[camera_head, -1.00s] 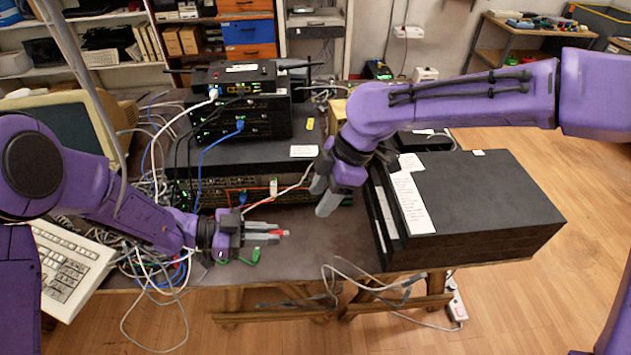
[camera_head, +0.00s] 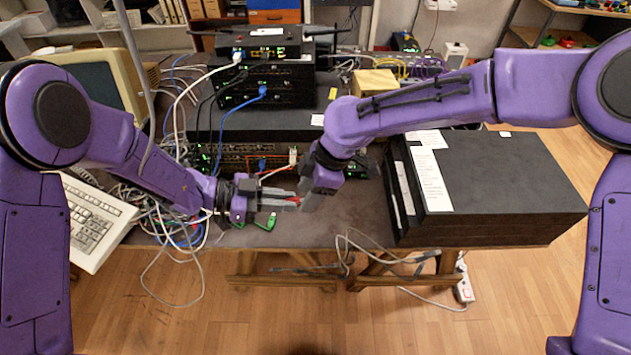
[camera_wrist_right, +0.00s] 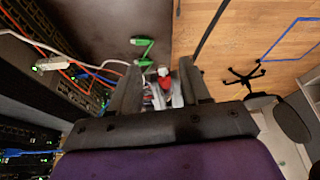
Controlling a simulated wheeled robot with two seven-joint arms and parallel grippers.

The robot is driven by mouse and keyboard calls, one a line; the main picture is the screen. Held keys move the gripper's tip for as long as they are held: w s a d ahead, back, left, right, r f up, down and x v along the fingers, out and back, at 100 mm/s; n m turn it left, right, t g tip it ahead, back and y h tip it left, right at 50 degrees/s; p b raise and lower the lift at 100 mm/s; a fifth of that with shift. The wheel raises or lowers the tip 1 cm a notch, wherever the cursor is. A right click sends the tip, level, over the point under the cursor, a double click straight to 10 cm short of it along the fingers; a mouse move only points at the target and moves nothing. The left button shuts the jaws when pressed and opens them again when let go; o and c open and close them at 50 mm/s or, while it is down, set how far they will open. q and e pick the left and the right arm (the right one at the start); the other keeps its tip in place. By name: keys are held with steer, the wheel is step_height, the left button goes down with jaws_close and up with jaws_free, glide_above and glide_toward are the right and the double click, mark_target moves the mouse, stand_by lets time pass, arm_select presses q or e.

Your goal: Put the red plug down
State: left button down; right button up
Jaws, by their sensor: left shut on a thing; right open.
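The red plug (camera_head: 294,200) shows as a small red spot at the fingertips of my left gripper (camera_head: 278,202), which is shut on it just above the front of the table (camera_head: 345,215). My right gripper (camera_head: 310,197) is open and close to the left gripper's tips. In the right wrist view the red plug (camera_wrist_right: 165,82) lies between the two spread fingers of the right gripper (camera_wrist_right: 160,88), with grey left fingers behind it. I cannot tell whether the right fingers touch it. Much of the plug is hidden.
A green plug (camera_head: 267,225) lies at the table's front edge below my left gripper. Stacked network devices (camera_head: 268,75) with cables stand behind. Large black boxes (camera_head: 500,185) fill the right side. A keyboard (camera_head: 95,215) and tangled cables are at left. Some bare table lies between.

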jaws_close()
arm_select(q)
steer(key=c, duration=1)
jaws_free()
steer(key=shift+c, duration=0.2)
steer(key=shift+a, duration=0.15)
